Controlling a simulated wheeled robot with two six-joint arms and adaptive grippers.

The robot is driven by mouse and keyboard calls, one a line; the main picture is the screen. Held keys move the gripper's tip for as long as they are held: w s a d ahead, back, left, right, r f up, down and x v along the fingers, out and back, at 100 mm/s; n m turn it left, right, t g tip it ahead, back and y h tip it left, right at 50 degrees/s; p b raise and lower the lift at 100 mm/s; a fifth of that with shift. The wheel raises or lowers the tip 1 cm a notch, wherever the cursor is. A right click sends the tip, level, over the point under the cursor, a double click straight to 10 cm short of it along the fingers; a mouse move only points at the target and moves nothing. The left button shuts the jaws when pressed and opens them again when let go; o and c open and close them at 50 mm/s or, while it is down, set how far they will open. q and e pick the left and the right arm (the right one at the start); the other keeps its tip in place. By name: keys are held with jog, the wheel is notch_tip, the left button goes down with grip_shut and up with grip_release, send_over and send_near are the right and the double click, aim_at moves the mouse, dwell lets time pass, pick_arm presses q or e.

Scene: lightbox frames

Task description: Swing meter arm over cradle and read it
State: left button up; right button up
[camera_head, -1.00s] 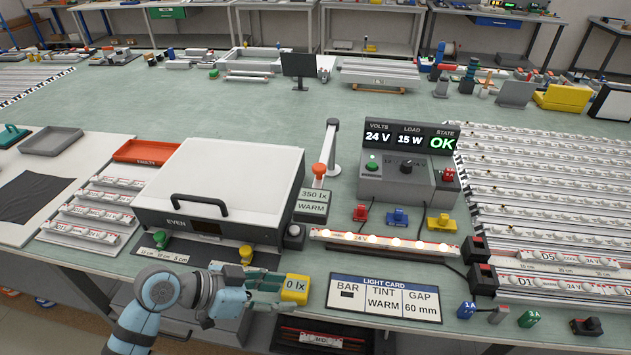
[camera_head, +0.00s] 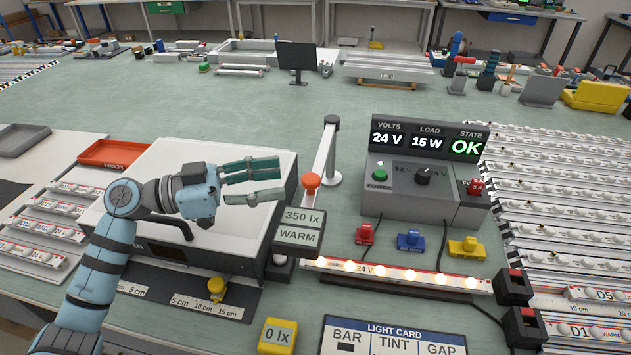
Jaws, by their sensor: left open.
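The meter arm (camera_head: 324,158) is a pale bar by an upright post, with an orange knob (camera_head: 311,181) on its near end. A grey readout (camera_head: 299,227) below the knob shows "350 lx" and "WARM". A lit light bar (camera_head: 395,275) marked 24 V lies just right of the readout; the cradle under it is hard to make out. My left gripper (camera_head: 267,181) is open and empty above the white-topped box (camera_head: 245,155), its fingers pointing right, a little left of the orange knob and apart from it. My right gripper is out of view.
A yellow "0 lx" block (camera_head: 278,336) stands near the front edge, beside the light card (camera_head: 393,338). The power unit (camera_head: 425,180) reads 24 V, 15 W, OK. Rows of light bars (camera_head: 570,215) fill the right side.

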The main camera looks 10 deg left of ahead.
aim_at(311, 177)
pick_arm(q)
jog(key=p+x, duration=0.2)
jog(key=x, duration=0.5)
jog(key=shift+d+f, duration=0.1)
jog(key=shift+f, duration=0.1)
jog(key=shift+w+d+f, duration=0.1)
jog(key=shift+w+d, duration=0.05)
jog(key=shift+d, duration=0.1)
jog(key=shift+a, duration=0.1)
jog(key=shift+c, duration=1.1)
grip_shut()
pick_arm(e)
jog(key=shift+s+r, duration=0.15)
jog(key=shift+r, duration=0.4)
